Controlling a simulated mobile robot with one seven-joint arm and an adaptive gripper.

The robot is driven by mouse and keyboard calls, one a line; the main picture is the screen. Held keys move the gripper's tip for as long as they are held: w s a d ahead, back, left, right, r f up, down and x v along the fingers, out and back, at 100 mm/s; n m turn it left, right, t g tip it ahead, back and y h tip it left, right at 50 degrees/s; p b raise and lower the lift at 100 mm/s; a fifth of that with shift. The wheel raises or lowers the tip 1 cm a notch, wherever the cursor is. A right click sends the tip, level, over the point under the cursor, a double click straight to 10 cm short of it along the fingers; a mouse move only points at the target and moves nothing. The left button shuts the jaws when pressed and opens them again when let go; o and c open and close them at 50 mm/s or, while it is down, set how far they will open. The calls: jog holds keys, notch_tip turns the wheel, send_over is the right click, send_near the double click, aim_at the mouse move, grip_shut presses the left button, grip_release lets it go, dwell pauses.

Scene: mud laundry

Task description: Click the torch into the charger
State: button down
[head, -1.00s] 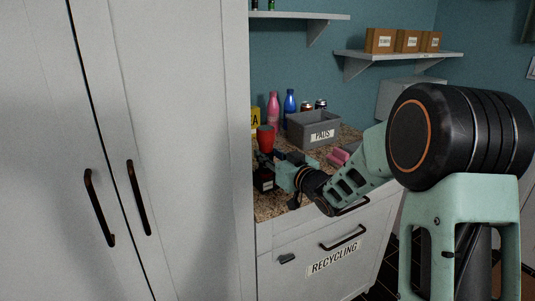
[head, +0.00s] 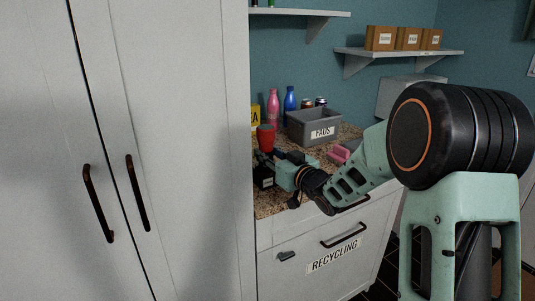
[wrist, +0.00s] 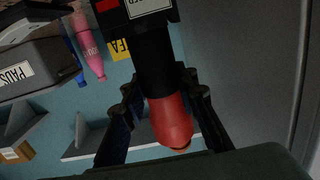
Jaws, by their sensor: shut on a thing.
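The torch has a red head (wrist: 170,118) and a black barrel (wrist: 153,60). Its red head also shows in the head view (head: 265,137), upright above the counter by the tall cabinet. My gripper (wrist: 163,108) is shut on the torch, with one dark finger on each side; it also shows in the head view (head: 272,161). The black charger box (wrist: 140,12) with a white label is at the top of the wrist view, in line with the barrel, and stands on the counter in the head view (head: 263,178). I cannot tell whether the torch is fully seated.
A grey PADS bin (head: 313,128), a pink bottle (head: 273,108) and a blue bottle (head: 290,105) stand behind my gripper. A yellow item (head: 255,117) is by the tall cabinet (head: 185,150), which closes off the left. A pink item (head: 340,154) lies on the counter.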

jog(key=shift+f+b, duration=0.4)
jog(key=shift+f, duration=0.15)
jog(key=c, duration=1.5)
grip_release()
jog(key=shift+r, duration=0.1)
jog(key=shift+o, duration=0.2)
jog(key=shift+s+d, duration=0.1)
